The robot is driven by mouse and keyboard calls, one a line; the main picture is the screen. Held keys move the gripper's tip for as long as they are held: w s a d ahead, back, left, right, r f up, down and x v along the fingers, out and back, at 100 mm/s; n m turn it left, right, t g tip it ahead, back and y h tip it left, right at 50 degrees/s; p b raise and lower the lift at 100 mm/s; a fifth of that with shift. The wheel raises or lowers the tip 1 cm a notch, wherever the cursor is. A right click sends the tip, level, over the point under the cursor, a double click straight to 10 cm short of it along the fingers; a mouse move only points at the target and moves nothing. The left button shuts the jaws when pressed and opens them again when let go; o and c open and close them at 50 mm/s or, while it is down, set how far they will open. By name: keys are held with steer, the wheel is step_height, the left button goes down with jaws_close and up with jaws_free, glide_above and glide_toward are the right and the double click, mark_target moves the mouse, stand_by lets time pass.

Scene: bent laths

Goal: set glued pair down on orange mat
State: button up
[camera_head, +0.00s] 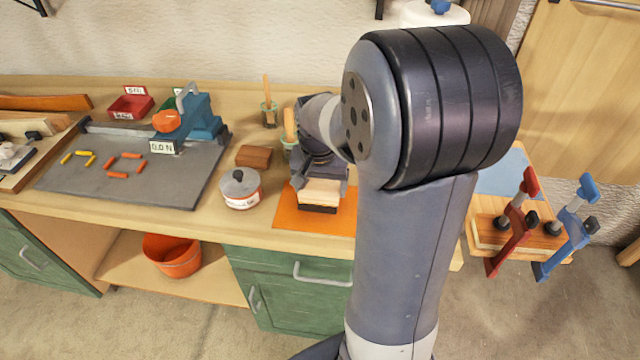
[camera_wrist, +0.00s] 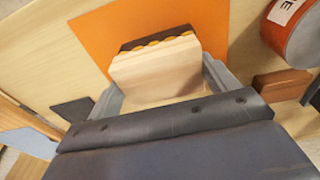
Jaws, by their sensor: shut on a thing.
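The glued pair (camera_head: 321,193) is a pale wood block with a dark piece along one edge. In the wrist view the pale block (camera_wrist: 155,72) shows orange beads of glue along the seam with the dark piece. My gripper (camera_head: 318,182) is shut on the pair, one finger on each side. The orange mat (camera_head: 290,212) lies on the bench under and around the pair; it also fills the upper middle of the wrist view (camera_wrist: 100,38). I cannot tell whether the pair touches the mat. My arm hides the mat's right part in the head view.
A white and red pot (camera_head: 240,190) and a brown block (camera_head: 254,157) stand left of the mat. Glue pots with brushes (camera_head: 269,112) stand behind. A grey board with a blue device (camera_head: 200,118) is further left. Clamps (camera_head: 512,225) sit at the right.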

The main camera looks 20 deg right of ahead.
steer(key=shift+f+b, duration=0.45)
steer(key=shift+f, duration=0.2)
steer(key=o, duration=0.9)
steer(key=shift+r, duration=0.1)
steer(key=r, duration=0.7)
steer(key=s+r, duration=0.1)
steer(key=r, duration=0.2)
steer(key=shift+a+r+p, duration=0.3)
steer(key=shift+a, duration=0.05)
steer(key=shift+w+d+f, duration=0.1)
steer(key=shift+w+f, duration=0.05)
steer(key=shift+f, duration=1.55)
steer(key=shift+w+d+f, duration=0.15)
steer(key=shift+w+f, duration=0.05)
steer(key=shift+f, duration=1.45)
steer(key=shift+w+d+f, duration=0.1)
steer(key=shift+w+f, duration=0.05)
steer(key=shift+f, duration=1.55)
